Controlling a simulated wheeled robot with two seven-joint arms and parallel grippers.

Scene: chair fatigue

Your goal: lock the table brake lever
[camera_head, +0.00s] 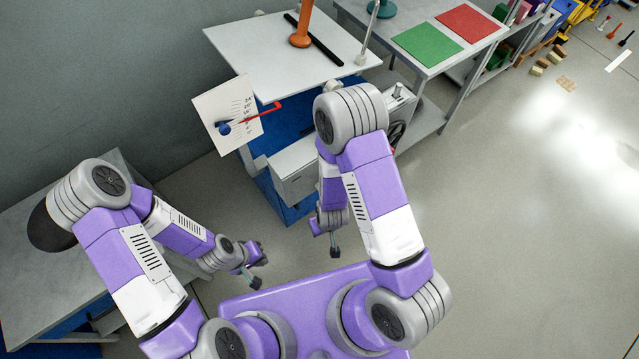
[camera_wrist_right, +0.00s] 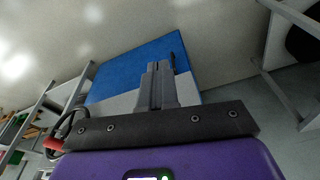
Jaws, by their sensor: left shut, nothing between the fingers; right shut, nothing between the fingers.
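A red bent lever (camera_head: 262,115) reaches across a tilted white scale plate (camera_head: 228,112) at the left edge of the white table (camera_head: 288,50). I cannot tell whether this is the brake lever or a pointer; no other part is clearly the brake lever. My left gripper (camera_head: 256,279) is shut and empty, low in front of the table and well apart from it. My right gripper (camera_head: 335,250) is shut and empty beside the table's blue base, below the red lever. In the right wrist view its fingers (camera_wrist_right: 157,85) are together, with the blue base (camera_wrist_right: 125,75) beyond.
A dark handwheel (camera_head: 397,132) sits right of the table base, partly behind my right arm. A bench with green (camera_head: 427,44) and red (camera_head: 466,22) mats stands at the back right. A grey bench (camera_head: 40,290) is at left.

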